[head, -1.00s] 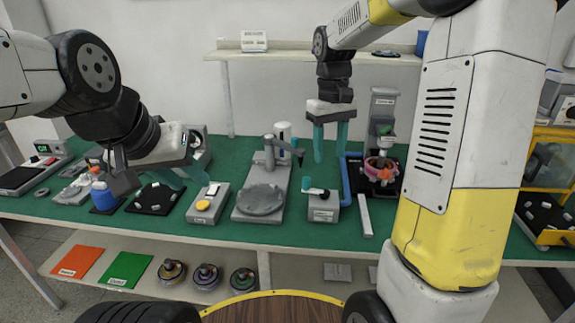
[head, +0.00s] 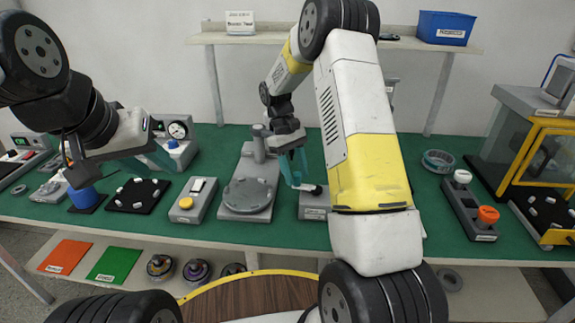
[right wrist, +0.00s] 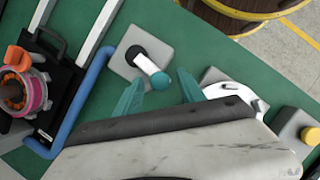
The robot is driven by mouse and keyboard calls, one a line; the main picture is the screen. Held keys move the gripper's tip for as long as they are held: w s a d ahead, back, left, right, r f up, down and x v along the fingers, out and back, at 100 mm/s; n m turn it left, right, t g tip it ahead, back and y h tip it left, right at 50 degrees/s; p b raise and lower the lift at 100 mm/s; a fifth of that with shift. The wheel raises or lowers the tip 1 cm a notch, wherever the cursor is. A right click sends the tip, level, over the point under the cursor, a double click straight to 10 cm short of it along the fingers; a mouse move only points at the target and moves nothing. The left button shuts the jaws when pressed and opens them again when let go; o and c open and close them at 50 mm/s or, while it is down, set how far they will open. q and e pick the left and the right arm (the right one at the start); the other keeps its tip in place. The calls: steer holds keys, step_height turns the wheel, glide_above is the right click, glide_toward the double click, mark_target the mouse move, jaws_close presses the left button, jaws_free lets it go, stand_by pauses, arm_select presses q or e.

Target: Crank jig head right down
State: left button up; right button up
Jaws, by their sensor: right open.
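A grey crank jig box (head: 313,205) stands on the green bench, with a dark hub and a short crank arm. In the right wrist view its crank handle (right wrist: 160,80) ends in a teal knob, and the hub (right wrist: 136,55) sits on the pale box. My right gripper (head: 294,172) is open over the jig, its fingers pointing down. In the right wrist view the teal fingers (right wrist: 158,92) are apart, with the knob close to the gap between them; contact cannot be told. My left gripper (head: 160,158) hangs over the bench's left part; its fingers are partly hidden.
A grey stand with a round plate (head: 248,195) is left of the jig. A box with a yellow button (head: 187,202) stands further left. In the right wrist view a black fixture with a pink-wound motor (right wrist: 18,88) and a blue tube (right wrist: 85,95) lie on the jig's other side.

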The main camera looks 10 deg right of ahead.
steer(key=shift+x, duration=0.75)
steer(key=c, duration=1)
jaws_close()
steer(key=shift+s+f, duration=0.1)
